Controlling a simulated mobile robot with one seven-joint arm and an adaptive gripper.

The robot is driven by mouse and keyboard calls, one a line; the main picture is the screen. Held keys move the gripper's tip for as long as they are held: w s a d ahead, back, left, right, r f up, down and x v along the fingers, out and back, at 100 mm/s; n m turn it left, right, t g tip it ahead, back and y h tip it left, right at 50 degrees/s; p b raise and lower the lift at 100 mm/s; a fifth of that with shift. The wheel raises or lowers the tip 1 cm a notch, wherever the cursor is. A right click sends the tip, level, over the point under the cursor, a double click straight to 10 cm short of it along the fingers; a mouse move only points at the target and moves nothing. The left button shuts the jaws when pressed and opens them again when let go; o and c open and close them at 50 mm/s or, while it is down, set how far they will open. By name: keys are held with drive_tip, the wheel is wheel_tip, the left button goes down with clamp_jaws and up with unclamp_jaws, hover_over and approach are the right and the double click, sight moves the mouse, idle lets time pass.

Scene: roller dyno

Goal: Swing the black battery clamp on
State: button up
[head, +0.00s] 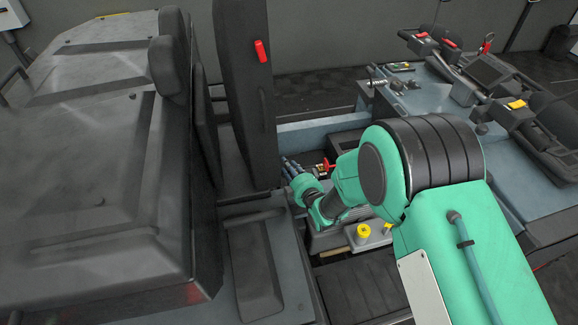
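My green arm reaches down into the bay between the seat and the grey side panel. The end of the arm, with my gripper (289,166), is small and dark beside the seat's base. I cannot make out its fingers or whether they hold anything. A small red part (328,166) shows just right of the wrist, next to a dark box-like part (348,142); I cannot tell whether this is the battery. I cannot pick out the black battery clamp; my arm covers much of the bay.
A tall dark seat back (246,85) with a red tab (261,51) stands close left of my wrist. A large dark cover (85,150) fills the left. A yellow knob (363,230) sits below my forearm. Controls and a screen (487,70) are at the right.

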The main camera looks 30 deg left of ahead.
clamp_jaws()
drive_tip(key=shift+f, duration=0.1)
drive_tip(key=shift+w+d+f+m+b, duration=0.15)
drive_tip(key=shift+w+d+m+b, duration=0.15)
drive_tip(key=shift+m+b, duration=0.3)
unclamp_jaws()
